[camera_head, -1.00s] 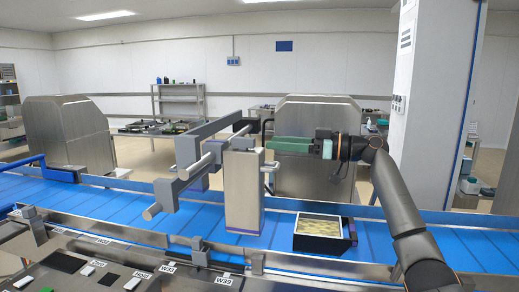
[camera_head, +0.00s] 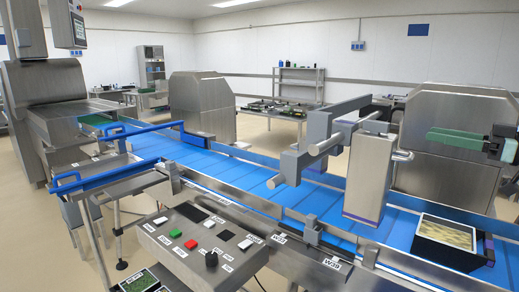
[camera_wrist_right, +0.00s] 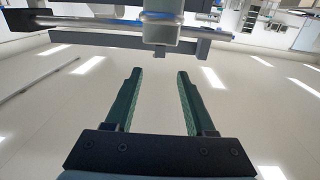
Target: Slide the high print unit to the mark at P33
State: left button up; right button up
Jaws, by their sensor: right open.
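The high print unit appears to be the tall steel box (camera_head: 368,178) on grey rails across the blue belt. A steel handle bar (camera_head: 402,156) sticks out on its right side. Labels reading about W33 (camera_head: 280,238) and W39 (camera_head: 332,263) sit on the front rail; I cannot read a P33. The unit stands nearer the W39 label. My right gripper (camera_head: 430,136) has green fingers and is right of the unit, apart from it in the picture. In the right wrist view (camera_wrist_right: 159,72) its fingers are spread with nothing between them. My left gripper is out of view.
A black tray (camera_head: 447,241) with pale contents sits on the blue belt (camera_head: 235,172) right of the unit. A control panel (camera_head: 200,243) with buttons stands in front. Steel hoods (camera_head: 202,105) stand behind the belt. The belt left of the unit is clear.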

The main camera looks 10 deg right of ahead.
aim_at(372, 157)
jog(key=k+j, duration=0.35)
jog(key=j, duration=0.15)
jog(key=k+j, duration=0.4)
jog(key=j, duration=0.1)
